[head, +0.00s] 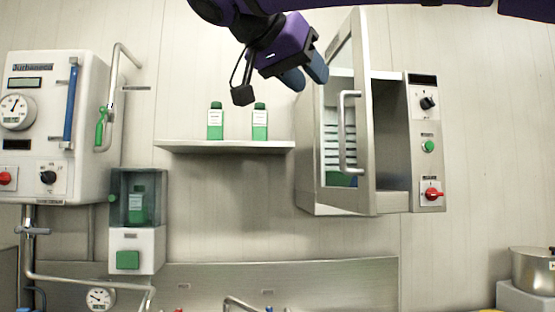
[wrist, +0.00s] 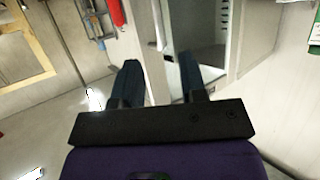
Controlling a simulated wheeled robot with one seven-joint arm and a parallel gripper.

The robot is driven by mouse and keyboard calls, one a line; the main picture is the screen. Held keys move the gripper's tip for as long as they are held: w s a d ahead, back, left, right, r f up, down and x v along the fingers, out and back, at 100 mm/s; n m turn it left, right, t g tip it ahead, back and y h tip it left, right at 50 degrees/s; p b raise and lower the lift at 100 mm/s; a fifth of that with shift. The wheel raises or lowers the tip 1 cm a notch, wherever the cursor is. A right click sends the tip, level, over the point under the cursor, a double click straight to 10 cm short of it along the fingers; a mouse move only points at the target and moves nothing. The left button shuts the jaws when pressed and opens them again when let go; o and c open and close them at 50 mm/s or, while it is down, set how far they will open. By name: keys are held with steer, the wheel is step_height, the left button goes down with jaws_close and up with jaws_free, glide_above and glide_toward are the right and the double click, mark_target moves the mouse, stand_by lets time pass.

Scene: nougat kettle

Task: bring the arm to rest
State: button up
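My gripper (head: 304,75) is high in the head view, at the end of my purple arm, with its blue fingers pointing down to the right. In the wrist view, the two dark fingers (wrist: 159,63) stand apart with a clear gap and nothing held between them. In the head view, my gripper is above the wall shelf and close to the upper left of the open cabinet door in the picture. I cannot tell its exact distance from the door.
A steel cabinet (head: 392,140) has its door (head: 365,110) swung open towards me. Two green bottles stand on a wall shelf (head: 225,147). A white machine (head: 85,100) and a dispenser (head: 150,250) hang at left. A metal pot (head: 533,272) stands at lower right.

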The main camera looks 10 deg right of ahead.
steer(key=shift+f, duration=0.1)
steer(key=s+d+f+n+y, duration=0.3)
steer(key=d+f, duration=0.3)
steer(key=f, duration=0.7)
steer(key=s+d+f+n+g+y, duration=0.1)
steer(key=s+d+f+n+y, duration=0.3)
steer(key=f, duration=0.8)
steer(key=s+d+f+n+g+y, duration=0.1)
steer(key=s+d+f+n+y, duration=0.3)
steer(key=f, duration=0.9)
steer(key=s+d, duration=0.2)
steer(key=d, duration=0.1)
steer(key=shift+s+d+f, duration=0.3)
steer(key=shift+f, duration=0.05)
steer(key=shift+g, duration=0.3)
